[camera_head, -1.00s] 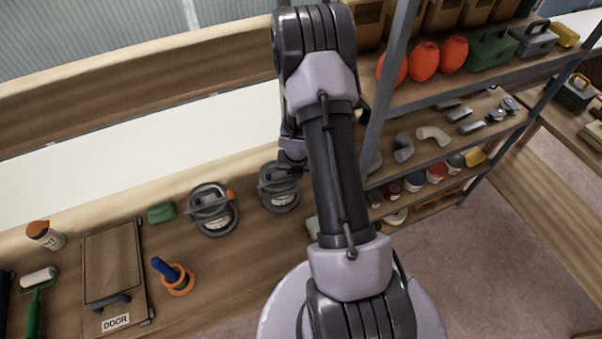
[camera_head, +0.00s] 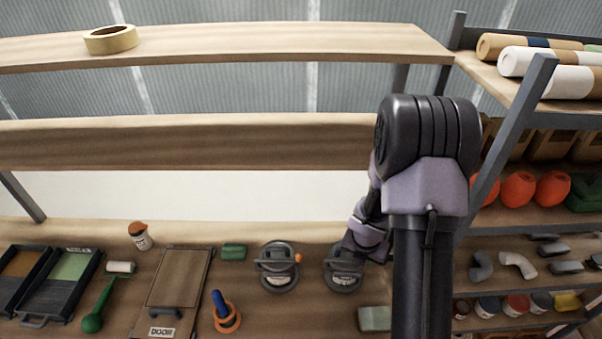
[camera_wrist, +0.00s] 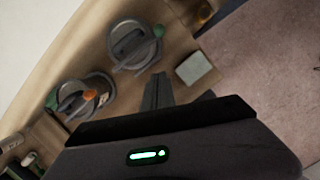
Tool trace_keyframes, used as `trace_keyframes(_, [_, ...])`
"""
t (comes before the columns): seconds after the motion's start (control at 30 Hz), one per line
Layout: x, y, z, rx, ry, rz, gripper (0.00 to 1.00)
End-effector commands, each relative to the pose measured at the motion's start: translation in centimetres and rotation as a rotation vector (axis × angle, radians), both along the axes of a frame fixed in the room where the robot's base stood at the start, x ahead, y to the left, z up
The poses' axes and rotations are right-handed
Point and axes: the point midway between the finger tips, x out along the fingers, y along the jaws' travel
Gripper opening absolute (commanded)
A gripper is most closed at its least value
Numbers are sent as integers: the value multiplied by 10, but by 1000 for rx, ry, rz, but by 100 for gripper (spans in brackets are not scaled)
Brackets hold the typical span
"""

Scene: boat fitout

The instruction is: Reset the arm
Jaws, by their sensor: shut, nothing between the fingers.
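My arm rises on the right of the head view, bent at its elbow. My gripper (camera_head: 354,246) is behind it, in front of the right-hand grey round suction lifter and partly covering it. In the wrist view the dark fingers (camera_wrist: 158,90) are together with nothing between them, above the bench. They appear apart from the things on it.
Two suction lifters stand on the bench, one with an orange knob (camera_head: 277,268) and one at right (camera_head: 342,276). A pale block (camera_head: 375,318) lies nearby. A shelf rack (camera_head: 520,110) stands close on the right. An upper shelf (camera_head: 250,45) holds a tape roll (camera_head: 111,40).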

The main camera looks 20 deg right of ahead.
Motion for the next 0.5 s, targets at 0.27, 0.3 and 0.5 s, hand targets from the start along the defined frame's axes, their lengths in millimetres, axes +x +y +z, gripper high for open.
trace_keyframes(0.27, [-26, 61, 64, 244, -430, -1224, 0])
trace_keyframes(0.3, [-44, 82, 68, 353, -471, -1444, 0])
trace_keyframes(0.5, [-131, 188, 57, 882, -337, -2279, 0])
